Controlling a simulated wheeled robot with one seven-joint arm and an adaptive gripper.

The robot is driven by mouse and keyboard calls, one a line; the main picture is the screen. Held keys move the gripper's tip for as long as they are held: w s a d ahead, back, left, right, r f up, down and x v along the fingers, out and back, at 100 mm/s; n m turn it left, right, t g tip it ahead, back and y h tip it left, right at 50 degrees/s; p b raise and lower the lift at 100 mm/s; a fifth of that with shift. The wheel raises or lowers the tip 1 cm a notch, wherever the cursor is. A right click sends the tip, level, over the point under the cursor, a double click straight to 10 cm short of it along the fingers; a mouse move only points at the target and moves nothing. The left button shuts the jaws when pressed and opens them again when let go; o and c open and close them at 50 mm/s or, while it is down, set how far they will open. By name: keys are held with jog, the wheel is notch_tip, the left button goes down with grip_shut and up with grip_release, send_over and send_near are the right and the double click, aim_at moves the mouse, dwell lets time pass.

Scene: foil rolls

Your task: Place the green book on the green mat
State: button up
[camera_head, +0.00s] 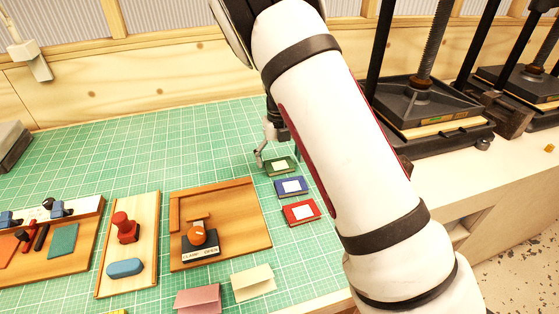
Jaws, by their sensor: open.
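The green book (281,166) is small, with a pale label, and lies flat at the back of a row with a blue book and a red book. My gripper (267,153) is at the book's upper left edge, fingers pointing down, open and apparently empty. Part of it is hidden behind my arm; I cannot tell whether a finger touches the book. A large green gridded mat (130,145) covers the table and lies under the books. A smaller dark green square (63,241) lies on the wooden board at the left.
The blue book (291,187) and red book (301,211) lie just in front. A wooden tray (255,237) holds a clamp block; another tray (127,284) holds red and blue items. Black presses (430,110) stand at the right. The mat's back left is clear.

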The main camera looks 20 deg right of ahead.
aim_at(279, 164)
jog(key=s+r+n+y, duration=0.1)
jog(key=s+r+n, duration=0.25)
jog(key=r, duration=0.55)
jog(key=s+r+n, duration=0.3)
jog(key=r+n, duration=0.1)
jog(key=r, duration=0.5)
jog(key=s+r+n+t, duration=0.2)
jog(key=s+r+n, duration=0.1)
jog(key=s+n, duration=1)
jog(key=s+r+n+t+h, duration=0.1)
jog(key=s+r+n+t, duration=0.2)
jog(key=s+n, duration=1)
jog(key=shift+s+r+n+b, duration=0.3)
jog(key=shift+s+n+b, duration=0.1)
jog(key=shift+n, duration=0.75)
jog(key=shift+d, duration=0.1)
